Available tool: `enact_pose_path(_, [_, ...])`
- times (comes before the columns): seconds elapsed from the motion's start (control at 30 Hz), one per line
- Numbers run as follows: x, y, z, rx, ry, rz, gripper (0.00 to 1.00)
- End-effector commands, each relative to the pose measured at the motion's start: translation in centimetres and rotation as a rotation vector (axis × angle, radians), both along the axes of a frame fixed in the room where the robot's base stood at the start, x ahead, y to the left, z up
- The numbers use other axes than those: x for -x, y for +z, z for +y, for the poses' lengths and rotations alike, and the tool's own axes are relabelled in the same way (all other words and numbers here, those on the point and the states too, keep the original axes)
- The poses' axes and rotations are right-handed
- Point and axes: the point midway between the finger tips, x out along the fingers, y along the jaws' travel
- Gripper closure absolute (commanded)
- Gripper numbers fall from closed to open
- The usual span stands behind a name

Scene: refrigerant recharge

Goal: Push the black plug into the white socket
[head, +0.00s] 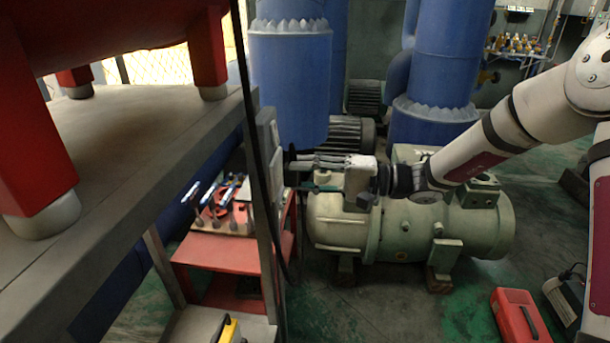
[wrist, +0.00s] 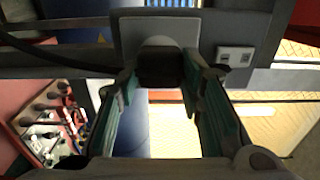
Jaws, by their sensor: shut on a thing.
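My gripper (wrist: 160,72) is shut on the black plug (wrist: 160,68), which sits between its teal-padded fingers in the wrist view. A rounded grey part shows just beyond the plug, in front of a flat grey panel (wrist: 127,36). Whether the plug touches the panel or enters anything there cannot be told. A small pale socket box (wrist: 236,57) with two dark openings is on the dark beam, right of the plug. In the head view, my gripper (head: 297,166) points left at the grey panel (head: 266,135) on the bench post; the plug is small and dark there.
A red cart (head: 210,250) with several tools stands left of and below my gripper. A green compressor (head: 440,228) lies under my arm. Dark cables hang by the post. The grey bench (head: 130,130) fills the left. A red case (head: 518,316) is on the floor at right.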

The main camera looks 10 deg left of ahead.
Motion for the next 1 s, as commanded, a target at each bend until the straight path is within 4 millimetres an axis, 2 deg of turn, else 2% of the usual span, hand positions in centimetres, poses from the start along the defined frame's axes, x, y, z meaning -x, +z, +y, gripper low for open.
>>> enact_pose_path(0.9, [0.0, 0.0, 1.1, 0.001, 0.0, -0.001, 0.9])
enact_pose_path(0.93, [-0.1, 0.0, 1.1, 0.001, 0.0, -0.001, 0.61])
enact_pose_path(1.0, [-0.1, 0.0, 1.1, 0.001, 0.0, -0.001, 0.45])
